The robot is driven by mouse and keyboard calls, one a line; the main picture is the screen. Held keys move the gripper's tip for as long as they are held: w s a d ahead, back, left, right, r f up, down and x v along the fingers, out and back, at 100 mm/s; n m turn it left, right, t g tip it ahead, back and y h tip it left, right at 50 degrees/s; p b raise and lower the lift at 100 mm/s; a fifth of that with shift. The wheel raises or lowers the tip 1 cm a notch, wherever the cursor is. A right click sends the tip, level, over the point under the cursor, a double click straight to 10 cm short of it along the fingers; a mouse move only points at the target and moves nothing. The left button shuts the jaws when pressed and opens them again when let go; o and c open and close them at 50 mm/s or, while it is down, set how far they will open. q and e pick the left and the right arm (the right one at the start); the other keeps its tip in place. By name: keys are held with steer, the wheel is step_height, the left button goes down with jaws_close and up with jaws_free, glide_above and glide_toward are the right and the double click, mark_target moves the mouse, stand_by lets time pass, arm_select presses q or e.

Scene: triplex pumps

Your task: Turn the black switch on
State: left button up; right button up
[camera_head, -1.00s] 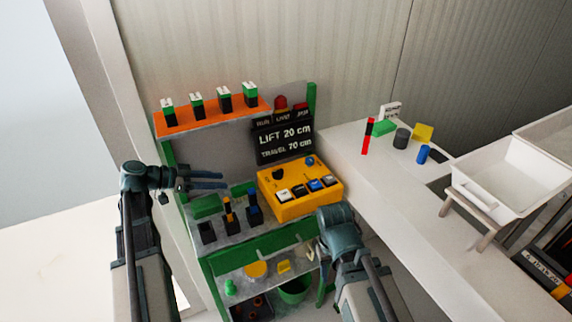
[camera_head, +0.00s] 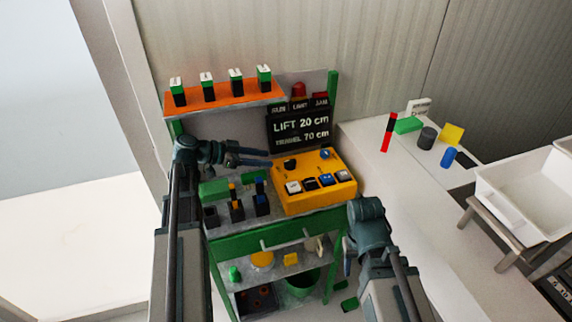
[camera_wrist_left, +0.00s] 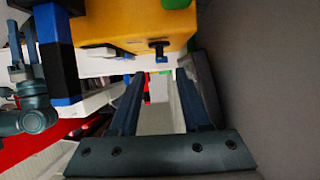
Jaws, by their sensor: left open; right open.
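A yellow control box (camera_head: 322,196) stands on the green bench. On its top are a black knob-like switch (camera_head: 290,164) at the back left, a blue knob (camera_head: 325,154), and a front row of white, black and blue rocker switches, with a black one (camera_head: 311,184) second from left. My left gripper (camera_head: 270,159) is open and empty, its tips just left of the black knob; I cannot tell if they touch. The left wrist view shows the yellow box (camera_wrist_left: 140,22) and a black knob (camera_wrist_left: 158,46) beyond the open fingers (camera_wrist_left: 158,88). My right gripper (camera_head: 348,262) is open, low at the bench's right.
A black sign (camera_head: 301,129) reading "LIFT 20 cm" stands behind the box. An orange shelf (camera_head: 225,103) holds several green-black blocks above my left gripper. Blocks with upright pieces (camera_head: 237,210) stand left of the box. A white table (camera_head: 425,205) is at the right.

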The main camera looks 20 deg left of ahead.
mark_target(288, 161)
arm_select(q)
steer(key=b+x, duration=0.2)
steer(key=x, duration=0.6)
steer(key=shift+d+f, duration=0.1)
jaws_close()
